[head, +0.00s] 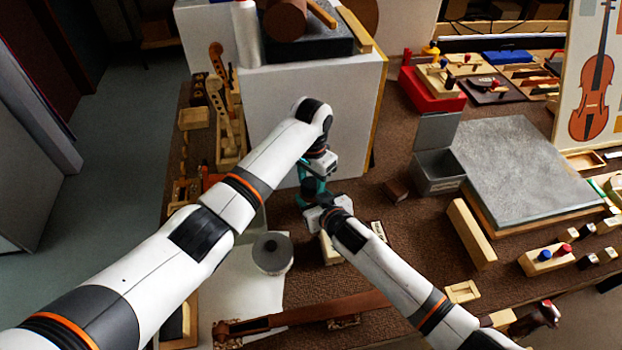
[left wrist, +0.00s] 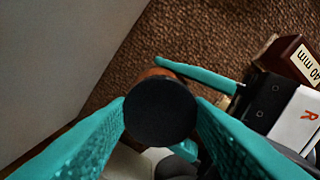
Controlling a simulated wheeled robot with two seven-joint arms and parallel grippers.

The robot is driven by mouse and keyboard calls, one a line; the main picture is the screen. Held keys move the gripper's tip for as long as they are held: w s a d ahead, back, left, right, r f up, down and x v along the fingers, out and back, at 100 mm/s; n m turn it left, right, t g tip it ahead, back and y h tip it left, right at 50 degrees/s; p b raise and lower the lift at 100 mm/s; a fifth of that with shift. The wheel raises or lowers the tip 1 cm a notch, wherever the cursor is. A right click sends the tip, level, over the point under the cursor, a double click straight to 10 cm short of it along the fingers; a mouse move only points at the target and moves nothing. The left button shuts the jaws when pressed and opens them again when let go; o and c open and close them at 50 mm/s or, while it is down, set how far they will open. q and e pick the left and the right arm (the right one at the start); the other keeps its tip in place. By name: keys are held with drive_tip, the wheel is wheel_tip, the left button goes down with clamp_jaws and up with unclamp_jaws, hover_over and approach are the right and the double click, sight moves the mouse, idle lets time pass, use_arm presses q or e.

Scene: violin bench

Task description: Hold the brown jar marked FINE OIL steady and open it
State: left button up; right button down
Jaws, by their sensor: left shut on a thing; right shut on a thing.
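The jar's round black lid (left wrist: 160,110) fills the middle of the left wrist view, seen from above. A little of the brown jar body (left wrist: 154,73) shows past the lid's edge; its FINE OIL label is not visible. My left gripper (head: 313,182) is shut on the lid, with a teal finger on either side. My right gripper (head: 308,204) is low beside it, shut on the jar below the lid; one of its teal fingers shows behind the lid in the left wrist view. In the head view my arms and grippers hide the jar.
A tall white block (head: 300,110) stands close behind the grippers. A grey lidded pot (head: 272,253) is at front left on a white sheet. A brown block marked 40 mm (left wrist: 287,58) lies near my right gripper. A grey open box (head: 438,177) stands to the right.

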sight(311, 183)
use_arm(q)
drive_tip(key=shift+r, duration=0.15)
use_arm(e)
drive_tip(key=shift+f, duration=0.1)
idle(0.4)
use_arm(q)
drive_tip(key=shift+r, duration=0.95)
drive_tip(key=shift+r, duration=2.05)
use_arm(e)
drive_tip(key=shift+c, duration=2.3)
unclamp_jaws()
drive_tip(key=shift+s, duration=0.1)
